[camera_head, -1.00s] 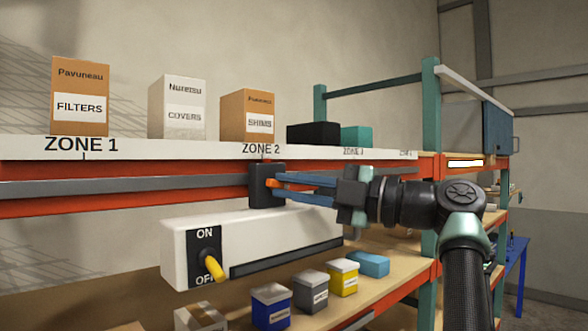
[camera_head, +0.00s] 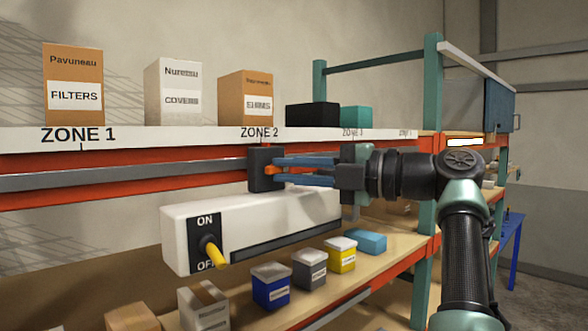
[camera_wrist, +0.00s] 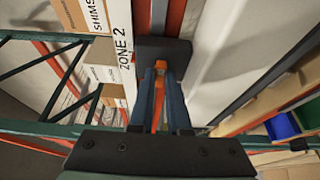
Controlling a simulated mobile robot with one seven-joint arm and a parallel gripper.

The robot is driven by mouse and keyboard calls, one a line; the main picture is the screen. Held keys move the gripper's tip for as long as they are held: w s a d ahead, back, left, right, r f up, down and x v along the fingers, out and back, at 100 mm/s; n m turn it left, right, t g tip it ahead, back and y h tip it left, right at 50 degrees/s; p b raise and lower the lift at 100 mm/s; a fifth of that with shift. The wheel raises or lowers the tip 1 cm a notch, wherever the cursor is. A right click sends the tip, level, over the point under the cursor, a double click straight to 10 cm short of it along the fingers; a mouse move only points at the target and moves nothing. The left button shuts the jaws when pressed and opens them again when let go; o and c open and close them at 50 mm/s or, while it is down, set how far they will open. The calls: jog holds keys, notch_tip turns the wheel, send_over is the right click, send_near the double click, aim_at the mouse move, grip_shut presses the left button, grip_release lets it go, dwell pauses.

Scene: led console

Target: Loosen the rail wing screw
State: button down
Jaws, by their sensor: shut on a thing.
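The rail wing screw (camera_head: 270,171) is a small orange piece on the front of a dark block (camera_head: 258,160) on the grey rail, under the ZONE 2 label. It also shows in the wrist view (camera_wrist: 161,65), between my fingertips. My gripper (camera_head: 280,170) reaches in from the right with two blue fingers, shut on the screw. In the wrist view my gripper (camera_wrist: 160,75) points at the block, and the fingers hide the screw's sides. A white lamp housing (camera_head: 275,225) sits below the block, with a yellow switch lever (camera_head: 215,254) pointing down toward OFF.
Boxes marked FILTERS (camera_head: 73,82), COVERS (camera_head: 174,90) and SHIMS (camera_head: 246,98) stand on the shelf above. Several small bins, one blue (camera_head: 271,286), stand on the lower shelf. A green post (camera_head: 431,120) rises behind my wrist.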

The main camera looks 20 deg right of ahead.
jog(key=c, duration=1.2)
grip_release()
jog(key=shift+a+r, duration=0.15)
jog(key=shift+r, duration=0.2)
jog(key=o, duration=0.3)
jog(key=shift+w+a+f, duration=0.2)
jog(key=shift+w+f, duration=0.05)
jog(key=shift+w, duration=0.05)
jog(key=shift+o, duration=0.2)
jog(key=shift+s+d, duration=0.1)
jog(key=shift+s+d, duration=0.1)
jog(key=shift+d, duration=0.05)
jog(key=shift+s+d+f+b, duration=0.15)
jog(key=shift+d+b, duration=0.05)
jog(key=shift+b, duration=0.1)
jog(key=b+v, duration=0.4)
jog(key=v, duration=0.8)
jog(key=shift+s, duration=0.2)
